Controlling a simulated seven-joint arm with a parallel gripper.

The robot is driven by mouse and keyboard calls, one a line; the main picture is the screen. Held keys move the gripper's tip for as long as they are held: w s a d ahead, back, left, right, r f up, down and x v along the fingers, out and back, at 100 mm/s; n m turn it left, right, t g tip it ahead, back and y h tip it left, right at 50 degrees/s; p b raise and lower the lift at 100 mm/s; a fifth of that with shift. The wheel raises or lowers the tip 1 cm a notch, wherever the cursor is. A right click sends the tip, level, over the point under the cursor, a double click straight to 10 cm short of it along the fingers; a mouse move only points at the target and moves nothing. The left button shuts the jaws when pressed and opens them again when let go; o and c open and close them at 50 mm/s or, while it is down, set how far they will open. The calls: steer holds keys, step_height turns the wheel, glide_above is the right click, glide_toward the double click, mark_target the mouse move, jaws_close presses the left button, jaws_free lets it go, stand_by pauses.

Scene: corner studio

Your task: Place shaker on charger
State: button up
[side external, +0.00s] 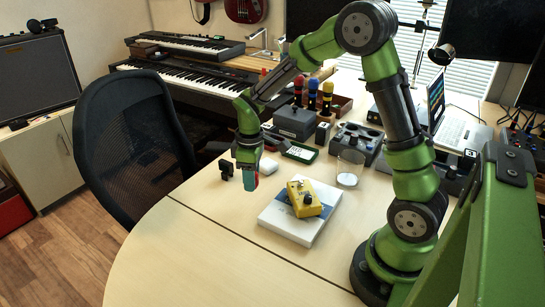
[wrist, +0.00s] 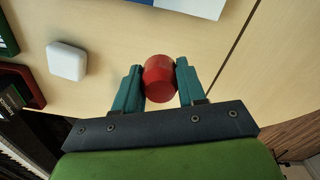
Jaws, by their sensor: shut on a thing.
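My gripper (wrist: 160,82) is shut on the red shaker (wrist: 159,78), a rounded cylinder between the two teal fingers. In the side view my gripper (side external: 248,180) points down near the left part of the table, and only a sliver of red shows beside its fingers. How far the shaker is above the table is hard to tell.
A white box (side external: 300,226) with a yellow pedal (side external: 305,198) on it lies to the right. A green-edged tray (side external: 300,153) and a grey box (side external: 295,122) are behind the charger. The table's front left is clear.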

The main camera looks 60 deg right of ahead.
mark_target(267, 162)
steer(key=w+d+r+m, duration=0.2)
steer(key=w+d+r, duration=0.1)
steer(key=d, duration=0.4)
steer(key=w+d+r+m, duration=0.2)
steer(key=d+r, duration=0.2)
steer(key=d, duration=0.4)
steer(key=f, duration=0.4)
steer(key=shift+a+f, duration=0.2)
steer(key=shift+f, duration=2.6)
steer(key=o, duration=1)
steer(key=shift+f, duration=0.1)
steer(key=shift+o, duration=0.2)
